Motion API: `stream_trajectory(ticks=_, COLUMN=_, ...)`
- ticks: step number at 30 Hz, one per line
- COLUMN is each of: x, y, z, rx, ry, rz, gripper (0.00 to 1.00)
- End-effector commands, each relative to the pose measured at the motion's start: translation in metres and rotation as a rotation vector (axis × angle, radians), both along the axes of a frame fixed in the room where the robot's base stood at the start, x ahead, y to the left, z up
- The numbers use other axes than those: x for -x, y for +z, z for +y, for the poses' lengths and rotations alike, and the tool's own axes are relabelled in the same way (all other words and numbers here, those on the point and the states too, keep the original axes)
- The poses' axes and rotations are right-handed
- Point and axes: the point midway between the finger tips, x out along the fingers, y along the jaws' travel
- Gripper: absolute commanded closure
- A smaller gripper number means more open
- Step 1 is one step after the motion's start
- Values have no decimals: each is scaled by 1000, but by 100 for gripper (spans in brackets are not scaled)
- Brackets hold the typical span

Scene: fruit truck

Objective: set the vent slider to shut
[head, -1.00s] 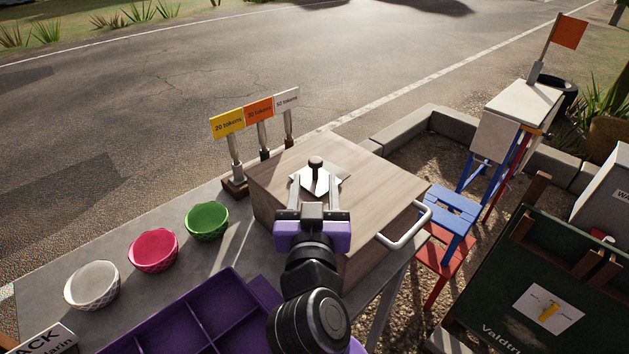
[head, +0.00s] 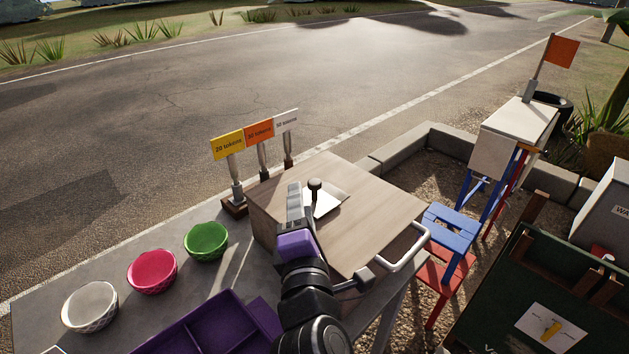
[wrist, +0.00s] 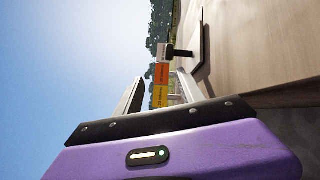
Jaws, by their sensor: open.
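A dark knob (head: 315,188) stands on a pale plate (head: 327,202) on top of the wooden box (head: 375,225); I take it for the vent slider, but no markings are legible. In the wrist view the knob (wrist: 182,53) projects sideways from the plate (wrist: 202,50), near the fingertips. My gripper (head: 296,195) is rolled so its fingers overlap in the head view, just left of the knob. In the wrist view my gripper (wrist: 160,82) has its fingers apart, with nothing held. The gripper hides part of the plate.
A white handle (head: 403,248) sticks out from the box's right side. Token signs (head: 258,145) stand behind its left corner. A green bowl (head: 206,241), a pink bowl (head: 152,270) and a purple tray (head: 205,330) lie left. A green board (head: 545,280) with a yellow pointer stands right.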

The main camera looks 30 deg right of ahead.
Motion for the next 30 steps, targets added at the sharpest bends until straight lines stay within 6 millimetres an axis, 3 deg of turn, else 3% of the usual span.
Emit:
stream_trajectory(ticks=8, x=0, y=1, z=2, rx=487, ry=-12, rz=181, gripper=54)
stream_trajectory(ticks=18, x=3, y=-5, z=-15, rx=1022, ry=-91, rz=458, gripper=54)
stream_trajectory(ticks=25, x=3, y=-8, z=-22, rx=1151, ry=-114, rz=543, gripper=54)
stream_trajectory(ticks=30, x=-12, y=-7, z=-31, rx=1155, ry=-117, rz=548, gripper=54)
